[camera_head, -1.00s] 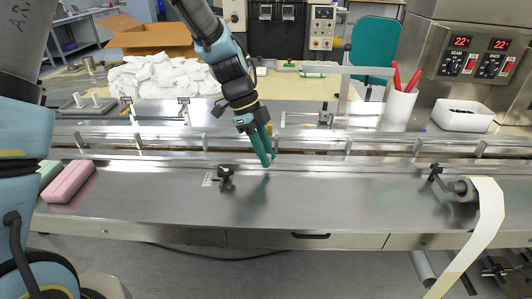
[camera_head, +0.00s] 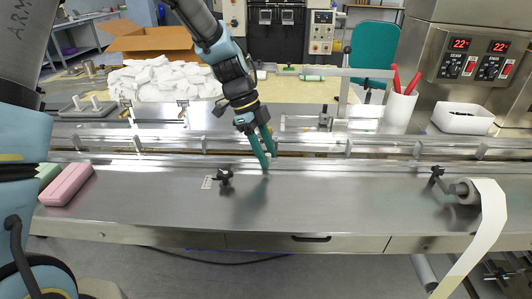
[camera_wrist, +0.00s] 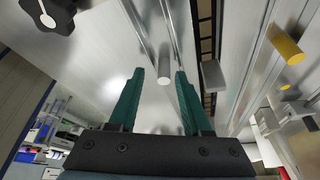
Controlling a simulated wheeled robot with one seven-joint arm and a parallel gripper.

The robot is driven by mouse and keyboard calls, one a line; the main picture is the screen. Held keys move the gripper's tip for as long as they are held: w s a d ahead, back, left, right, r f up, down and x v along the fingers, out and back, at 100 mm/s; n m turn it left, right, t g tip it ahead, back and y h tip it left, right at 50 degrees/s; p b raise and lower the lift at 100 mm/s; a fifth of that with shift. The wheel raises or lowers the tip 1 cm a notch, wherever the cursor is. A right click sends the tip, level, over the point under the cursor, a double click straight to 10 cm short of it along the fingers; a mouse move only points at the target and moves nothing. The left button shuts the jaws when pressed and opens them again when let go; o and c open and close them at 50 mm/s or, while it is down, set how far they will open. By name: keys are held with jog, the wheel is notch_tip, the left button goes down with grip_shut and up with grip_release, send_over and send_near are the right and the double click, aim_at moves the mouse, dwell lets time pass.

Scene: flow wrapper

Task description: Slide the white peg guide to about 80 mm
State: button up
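My gripper (camera_wrist: 158,78) is open, with a green finger on each side and nothing between the pads. I cannot tell whether the peg reaches in between the fingertips. In the head view my gripper (camera_head: 267,163) points down at the near rail of the channel, and the peg is not clearly visible there.
A yellow peg (camera_wrist: 285,45) and a grey block (camera_wrist: 212,76) lie to the right in the wrist view. Guide rails cross the deck. A pink block (camera_head: 67,185) lies at left, a film roll (camera_head: 467,190) at right. The front deck is mostly clear.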

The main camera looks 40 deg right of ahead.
jog(key=b+v, duration=0.2)
jog(key=v, duration=0.8)
jog(key=shift+w+r, duration=0.2)
jog(key=shift+r, duration=0.15)
jog(key=shift+a, duration=0.15)
jog(key=s+f+n+b, duration=0.1)
jog(key=f+n+b, duration=0.2)
jog(key=b, duration=0.1)
jog(key=s+d+f+n+t+h+b, duration=0.1)
jog(key=f+n+b, duration=0.2)
jog(key=b, duration=0.2)
jog(key=s+d+f+n+t+h+b, duration=0.1)
jog(key=f+n+b, duration=0.2)
jog(key=b, duration=0.2)
jog(key=shift+s+f, duration=0.3)
jog(key=shift+f, duration=0.1)
grip_shut()
